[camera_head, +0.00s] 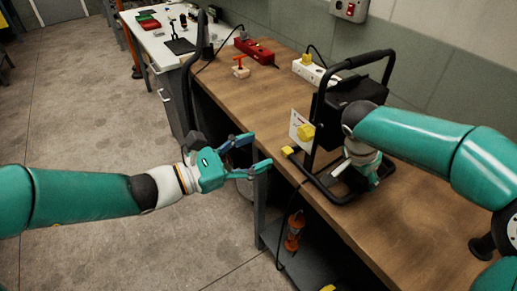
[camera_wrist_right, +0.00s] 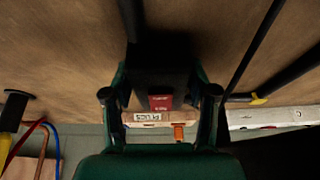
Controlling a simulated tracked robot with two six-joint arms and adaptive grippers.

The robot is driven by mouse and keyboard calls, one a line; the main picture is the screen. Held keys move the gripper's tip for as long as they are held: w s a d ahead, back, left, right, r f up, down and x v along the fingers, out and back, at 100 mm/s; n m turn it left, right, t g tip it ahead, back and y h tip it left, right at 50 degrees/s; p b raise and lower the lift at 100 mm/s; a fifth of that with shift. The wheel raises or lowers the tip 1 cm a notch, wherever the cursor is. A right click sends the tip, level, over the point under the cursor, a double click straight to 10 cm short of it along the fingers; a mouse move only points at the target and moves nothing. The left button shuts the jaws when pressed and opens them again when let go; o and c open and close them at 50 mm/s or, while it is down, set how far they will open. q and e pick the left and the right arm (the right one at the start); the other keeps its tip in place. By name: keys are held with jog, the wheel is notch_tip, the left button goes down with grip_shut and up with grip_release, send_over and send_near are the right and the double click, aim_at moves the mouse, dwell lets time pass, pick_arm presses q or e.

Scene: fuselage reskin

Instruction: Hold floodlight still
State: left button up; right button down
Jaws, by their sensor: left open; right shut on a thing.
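The floodlight (camera_head: 325,118) stands upright on the wooden workbench in the head view. It has a black housing in a black tube frame, and a pale front face with a yellow part towards the left. My right gripper (camera_head: 362,180) is low at its rear side, partly hidden by my own arm. In the right wrist view, my right gripper (camera_wrist_right: 160,95) has its fingers on both sides of a dark part (camera_wrist_right: 158,62) with a red label, apparently the floodlight's. My left gripper (camera_head: 260,152) is open and empty, left of the floodlight, by the bench's front edge.
The workbench (camera_head: 262,95) also carries a red power strip (camera_head: 255,50), a white power strip (camera_head: 314,73) and a small red-handled item (camera_head: 240,67). The floor at left is clear.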

jog(key=shift+c, duration=1.2)
grip_release()
